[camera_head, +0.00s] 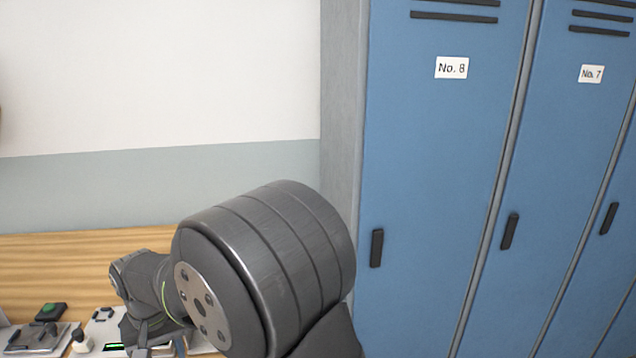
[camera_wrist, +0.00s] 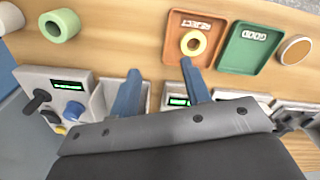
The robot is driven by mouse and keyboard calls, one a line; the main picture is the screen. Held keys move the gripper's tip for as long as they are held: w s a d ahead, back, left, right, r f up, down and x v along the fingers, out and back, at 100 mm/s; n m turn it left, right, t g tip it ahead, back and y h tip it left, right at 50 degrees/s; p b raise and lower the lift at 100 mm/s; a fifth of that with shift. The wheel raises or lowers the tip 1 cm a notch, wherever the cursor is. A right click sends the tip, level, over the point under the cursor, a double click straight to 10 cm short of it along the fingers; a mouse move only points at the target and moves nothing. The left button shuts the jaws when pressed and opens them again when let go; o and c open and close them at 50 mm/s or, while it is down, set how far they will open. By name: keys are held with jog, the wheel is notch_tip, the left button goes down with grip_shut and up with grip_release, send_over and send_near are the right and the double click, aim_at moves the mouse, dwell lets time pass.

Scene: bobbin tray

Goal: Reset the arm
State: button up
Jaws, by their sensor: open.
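My gripper (camera_wrist: 160,67) shows in the wrist view with its two blue fingers spread apart and nothing between them. It is over the wooden bench, in front of an orange tray marked REJECT (camera_wrist: 175,60). A yellow ring-shaped bobbin (camera_wrist: 186,42) lies in that tray. To its right is a green tray marked GOOD (camera_wrist: 236,62). In the head view my arm's large grey joint fills the lower middle and hides much of the bench; the fingers cannot be made out clearly there.
A light green roll (camera_wrist: 66,22) and a cream roll (camera_wrist: 10,18) are at upper left. A control box with a black lever (camera_wrist: 86,76) is at left, and a round disc (camera_wrist: 295,50) at right. Blue lockers (camera_head: 430,170) stand right of my arm.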

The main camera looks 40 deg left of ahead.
jog(key=w+d+r, duration=0.2)
jog(key=w, duration=0.8)
jog(key=w+d+r, duration=0.2)
jog(key=w+r, duration=0.1)
jog(key=w, duration=0.8)
jog(key=s+a+f, duration=0.2)
jog(key=a, duration=0.1)
jog(key=s+a+f, duration=0.2)
jog(key=s, duration=0.1)
jog(key=s+a+f, duration=0.2)
jog(key=a+f, duration=0.1)
jog(key=shift+s+a, duration=0.3)
jog(key=shift+a, duration=0.05)
jog(key=shift+s+a+f, duration=0.1)
jog(key=shift+a+f, duration=0.05)
jog(key=shift+f, duration=0.8)
